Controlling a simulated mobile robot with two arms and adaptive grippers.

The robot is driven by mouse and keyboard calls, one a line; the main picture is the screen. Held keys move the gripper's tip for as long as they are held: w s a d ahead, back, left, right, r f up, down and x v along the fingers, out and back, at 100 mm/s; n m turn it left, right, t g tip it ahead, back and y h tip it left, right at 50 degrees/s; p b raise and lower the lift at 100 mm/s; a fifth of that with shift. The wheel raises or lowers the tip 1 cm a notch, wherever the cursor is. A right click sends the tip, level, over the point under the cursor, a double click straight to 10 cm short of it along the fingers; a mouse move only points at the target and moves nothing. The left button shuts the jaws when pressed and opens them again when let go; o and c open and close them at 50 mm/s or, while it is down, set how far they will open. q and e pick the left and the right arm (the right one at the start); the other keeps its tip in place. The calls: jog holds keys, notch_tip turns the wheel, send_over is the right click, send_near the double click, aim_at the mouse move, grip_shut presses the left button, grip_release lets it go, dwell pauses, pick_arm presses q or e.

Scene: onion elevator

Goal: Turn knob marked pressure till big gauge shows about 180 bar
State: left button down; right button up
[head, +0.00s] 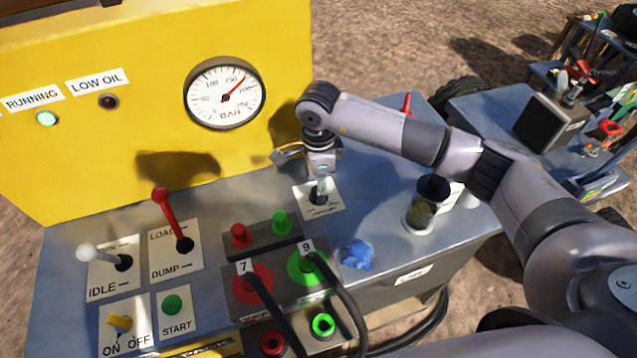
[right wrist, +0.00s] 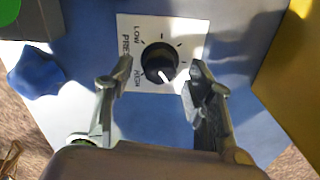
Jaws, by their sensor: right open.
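The big round gauge (head: 225,94) is on the yellow panel in the head view. Its red needle points between 150 and 200, roughly midway or a little past. The black pressure knob (right wrist: 159,62) sits on a white plate (right wrist: 190,30) marked LOW and HIGH in the right wrist view. The knob's white pointer is toward the bottom of the picture, slightly right. My right gripper (right wrist: 160,70) is open, its fingertips on either side of the knob with visible gaps. In the head view my right gripper (head: 321,186) is over the knob's plate and partly hides it. My left gripper is out of view.
A red LOAD/DUMP lever (head: 162,200) and a white lever (head: 88,252) stand at the left. Hoses 7 and 9 run off the front. The RUNNING lamp (head: 46,118) is lit green.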

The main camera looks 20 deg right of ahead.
jog(key=shift+f, duration=0.65)
jog(key=shift+c, duration=0.6)
jog(key=c, duration=1)
jog(key=shift+f+m+b, duration=0.1)
jog(key=shift+m+b, duration=0.2)
jog(key=shift+b, duration=0.4)
jog(key=shift+c, duration=0.2)
jog(key=o, duration=1.2)
jog(key=shift+c, duration=0.2)
